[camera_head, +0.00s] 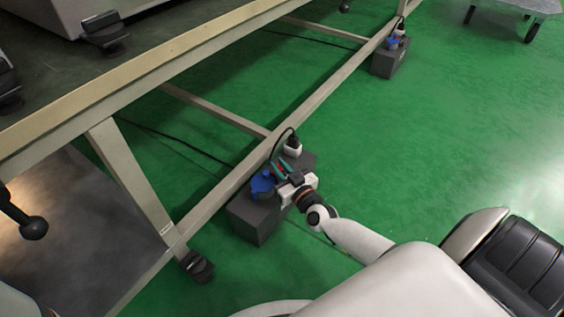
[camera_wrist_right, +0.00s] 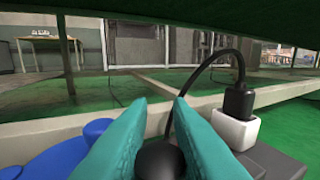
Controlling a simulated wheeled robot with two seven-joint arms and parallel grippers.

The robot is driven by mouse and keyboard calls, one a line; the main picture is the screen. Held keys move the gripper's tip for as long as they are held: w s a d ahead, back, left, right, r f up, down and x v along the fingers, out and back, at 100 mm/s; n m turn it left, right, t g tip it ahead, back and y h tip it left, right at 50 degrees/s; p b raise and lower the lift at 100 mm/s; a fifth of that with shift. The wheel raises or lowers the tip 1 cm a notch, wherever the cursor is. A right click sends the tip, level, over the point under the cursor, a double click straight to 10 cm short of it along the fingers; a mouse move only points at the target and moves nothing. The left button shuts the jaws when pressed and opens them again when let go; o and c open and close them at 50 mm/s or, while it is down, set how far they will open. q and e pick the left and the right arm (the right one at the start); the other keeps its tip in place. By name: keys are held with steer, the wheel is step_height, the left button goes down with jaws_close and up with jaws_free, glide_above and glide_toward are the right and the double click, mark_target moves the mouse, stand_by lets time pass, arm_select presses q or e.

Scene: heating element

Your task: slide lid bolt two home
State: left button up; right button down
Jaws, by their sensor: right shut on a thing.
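My right gripper (camera_head: 280,169) reaches down to the near dark grey box (camera_head: 256,222), beside its blue lid (camera_head: 262,184). In the right wrist view its teal fingers (camera_wrist_right: 164,130) are closed around a round black knob (camera_wrist_right: 160,160), which appears to be the bolt's handle. The blue lid (camera_wrist_right: 62,158) shows to the left of the fingers. The rest of the bolt is hidden behind the fingers, so I cannot tell how far it is slid. My left gripper is not in view.
A white socket (camera_wrist_right: 236,130) with a black plug (camera_wrist_right: 238,100) and cable stands right of the fingers. A pale frame beam (camera_head: 320,95) runs close behind the box. A similar box (camera_head: 390,65) stands farther off.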

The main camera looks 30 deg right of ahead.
steer(key=shift+a, duration=0.1)
steer(key=c, duration=1.3)
jaws_free()
